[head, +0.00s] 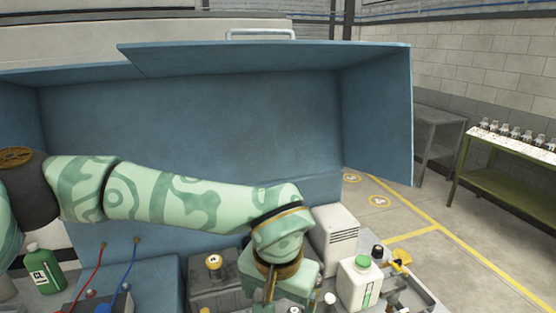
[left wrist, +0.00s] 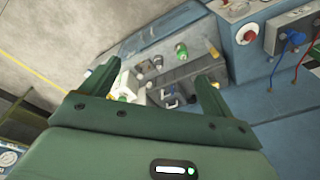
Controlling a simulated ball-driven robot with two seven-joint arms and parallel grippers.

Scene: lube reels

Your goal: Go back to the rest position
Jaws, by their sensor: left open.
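My left arm reaches in from the left across the front of the blue cabinet in the head view, ending at the green left hand (head: 280,278) low in the picture, above the cluttered worktop. In the left wrist view, the two fingers of my left gripper (left wrist: 157,74) stand wide apart. Nothing is held between them; the worktop items show beyond and below the gap. The fingertips are hard to make out in the head view. My right gripper is in neither view.
The blue cabinet (head: 190,125) rises behind the arm. A white bottle with green cap (head: 358,287) and a white box (head: 336,238) stand close right of the hand. A green bottle (head: 44,272) and red and blue cables (head: 129,265) are left. Open floor lies at right.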

